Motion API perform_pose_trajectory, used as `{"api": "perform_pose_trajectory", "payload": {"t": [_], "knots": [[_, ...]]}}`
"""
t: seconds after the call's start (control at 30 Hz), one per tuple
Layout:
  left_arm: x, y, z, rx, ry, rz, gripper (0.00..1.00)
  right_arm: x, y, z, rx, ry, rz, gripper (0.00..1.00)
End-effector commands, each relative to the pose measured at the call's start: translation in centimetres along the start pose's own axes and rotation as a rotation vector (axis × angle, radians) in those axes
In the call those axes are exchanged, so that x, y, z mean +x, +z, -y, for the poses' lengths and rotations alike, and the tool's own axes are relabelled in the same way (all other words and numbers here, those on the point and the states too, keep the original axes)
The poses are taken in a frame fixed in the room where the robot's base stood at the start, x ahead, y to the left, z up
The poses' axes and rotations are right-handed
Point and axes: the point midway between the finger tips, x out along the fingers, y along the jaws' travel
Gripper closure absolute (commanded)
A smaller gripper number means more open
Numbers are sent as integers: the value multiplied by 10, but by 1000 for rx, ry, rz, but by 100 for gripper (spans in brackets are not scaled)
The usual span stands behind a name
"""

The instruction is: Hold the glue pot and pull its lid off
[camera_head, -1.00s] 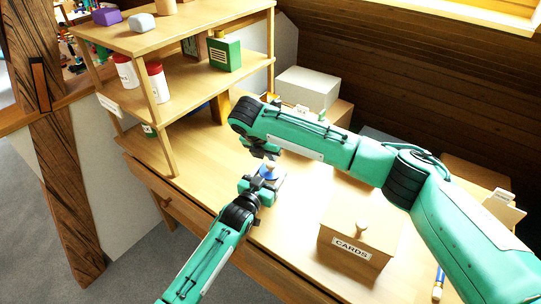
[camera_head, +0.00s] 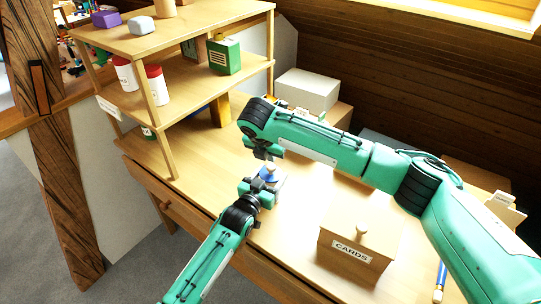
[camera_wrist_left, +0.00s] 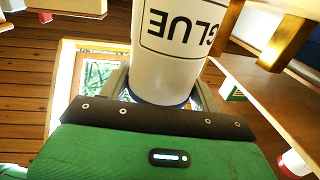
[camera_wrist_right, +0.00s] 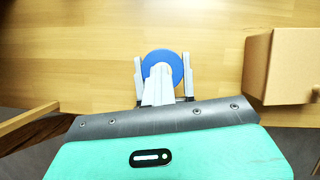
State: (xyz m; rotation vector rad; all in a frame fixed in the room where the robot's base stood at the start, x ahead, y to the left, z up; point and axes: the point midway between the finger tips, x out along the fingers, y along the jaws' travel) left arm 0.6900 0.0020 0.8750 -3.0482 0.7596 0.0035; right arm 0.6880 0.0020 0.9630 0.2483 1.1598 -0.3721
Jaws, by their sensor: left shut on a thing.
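The glue pot (camera_wrist_left: 178,62) is white with a GLUE label, upside down in the left wrist view. My left gripper (camera_head: 264,186) is shut on it; the jaws' contact is mostly hidden. The blue round lid (camera_wrist_right: 150,60) shows from above in the right wrist view, with a pale knob (camera_wrist_right: 159,86) on it. My right gripper (camera_wrist_right: 163,78) is open, its two fingers apart on either side of the knob. In the head view my right gripper (camera_head: 266,152) is just above the knob. I cannot tell whether the pot touches the table.
A box marked CARDS (camera_head: 345,250) stands on the table (camera_head: 300,215), right of the pot. A wooden shelf unit (camera_head: 180,80) with a green box (camera_head: 225,56) and white jars (camera_head: 155,84) stands at the left. A white box (camera_head: 307,90) is at the back.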

Motion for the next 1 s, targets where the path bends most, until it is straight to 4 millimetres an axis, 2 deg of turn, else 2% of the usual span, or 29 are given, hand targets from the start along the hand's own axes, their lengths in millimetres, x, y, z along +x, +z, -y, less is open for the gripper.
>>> {"api": "perform_pose_trajectory", "payload": {"t": [0.1, 0.2, 0.23, 0.57, 0.67, 1.0], "knots": [[0, -1, 0, 0, 0, -2, 78, 0, 0, 0, 0, -1, 0, 98], [0, -2, 0, 0, 0, -3, 78, 0, 0, 0, 0, -1, 0, 78], [0, -2, 0, 0, 0, -3, 78, 0, 0, 0, 0, -1, 0, 77], [0, -2, 0, 0, 0, -3, 78, -4, 0, 0, 0, 0, 0, 77], [0, -2, 0, 0, 0, -3, 78, -15, 1, -1, 1, 2, 1, 77], [0, -2, 0, 0, 0, -3, 78, -85, 0, -1, -1, 2, 1, 77]]}}
